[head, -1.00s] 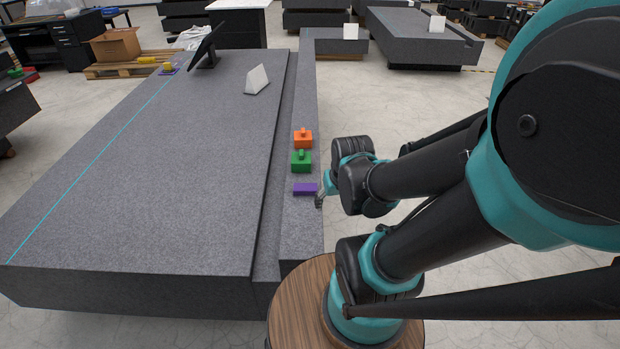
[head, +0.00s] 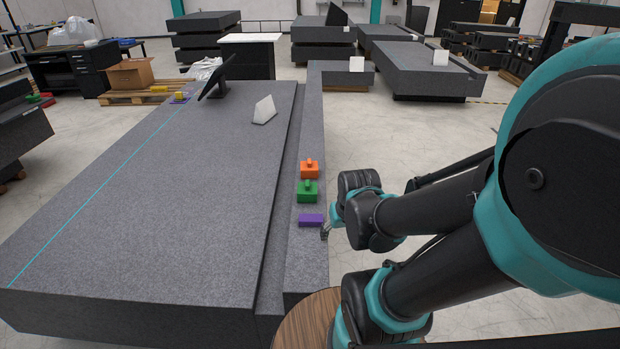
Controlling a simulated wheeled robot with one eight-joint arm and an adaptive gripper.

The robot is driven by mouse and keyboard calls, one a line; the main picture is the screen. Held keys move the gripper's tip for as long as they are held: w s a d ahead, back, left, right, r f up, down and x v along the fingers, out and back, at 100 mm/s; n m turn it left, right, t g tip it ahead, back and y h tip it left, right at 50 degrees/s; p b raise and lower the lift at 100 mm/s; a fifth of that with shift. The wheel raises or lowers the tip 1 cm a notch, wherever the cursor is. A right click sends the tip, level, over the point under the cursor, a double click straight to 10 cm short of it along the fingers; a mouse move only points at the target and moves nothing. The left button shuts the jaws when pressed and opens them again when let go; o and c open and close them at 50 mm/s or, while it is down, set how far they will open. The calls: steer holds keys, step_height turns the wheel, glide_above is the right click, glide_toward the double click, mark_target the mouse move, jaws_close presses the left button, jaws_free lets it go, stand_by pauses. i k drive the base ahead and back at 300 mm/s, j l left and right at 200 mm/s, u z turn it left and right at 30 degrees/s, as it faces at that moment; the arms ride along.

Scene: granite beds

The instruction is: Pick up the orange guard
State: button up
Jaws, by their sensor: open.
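The orange guard (head: 309,171) is a small block with a knob on top. It sits on the narrow lower ledge (head: 305,262) along the right side of the granite bed, just behind a similar green block (head: 308,194). My gripper (head: 325,233) is small in the head view and partly hidden by my arm. It is at the ledge's right edge, beside a flat purple block (head: 311,220), nearer to me than the orange guard and apart from it. It holds nothing that I can see.
The large granite bed (head: 150,215) fills the left, with a white wedge (head: 264,110) and a dark tilted screen (head: 217,79) on top. The green block stands directly in front of the orange guard. Open floor (head: 440,135) lies to the right of the ledge.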

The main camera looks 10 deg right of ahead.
mark_target(309, 169)
steer(key=l+u, duration=0.1)
steer(key=l, duration=1.3)
steer(key=i+l+u, duration=0.15)
steer(key=i+l, duration=0.55)
steer(key=i+j, duration=0.1)
steer(key=i, duration=0.4)
